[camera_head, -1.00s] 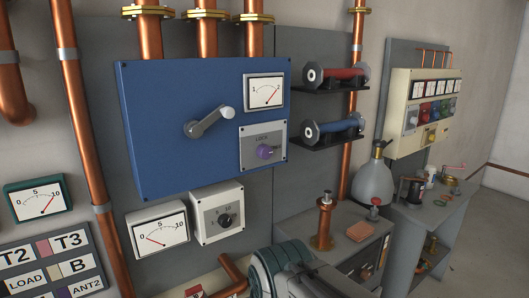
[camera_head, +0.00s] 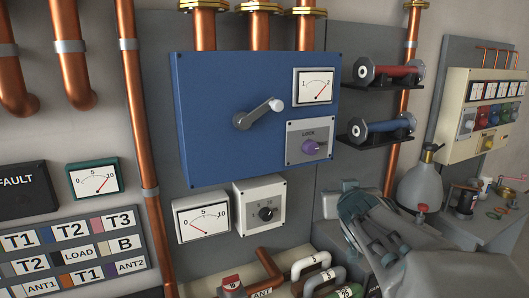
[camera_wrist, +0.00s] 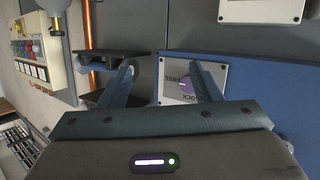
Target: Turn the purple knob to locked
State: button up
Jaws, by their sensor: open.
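The purple knob (camera_head: 310,147) sits on a grey plate (camera_head: 296,156) marked LOCK, at the lower right of the blue panel (camera_head: 220,90). In the head view my arm is at the lower right, and the fingertips are hard to make out.
A lever handle (camera_head: 258,113) and a gauge (camera_head: 314,86) are on the blue panel near the knob. Red (camera_head: 390,71) and blue (camera_head: 380,128) cylinders on black shelves stick out to the right.

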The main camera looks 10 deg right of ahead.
aim_at(313, 150)
notch_tip(313, 150, up, 5)
jog(key=w+d+n+t+y, duration=0.25)
jog(key=n+t+y, duration=0.2)
jog(key=y, duration=0.35)
jog(key=shift+n+g+y, duration=0.25)
jog(key=shift+g+y, duration=0.1)
jog(key=shift+y, duration=0.05)
jog(key=p+x, duration=0.1)
jog(key=x, duration=1.2)
jog(key=shift+w+f+p, duration=0.1)
jog(key=shift+f+p, duration=0.1)
jog(key=shift+p, duration=0.15)
jog(key=c, duration=1)
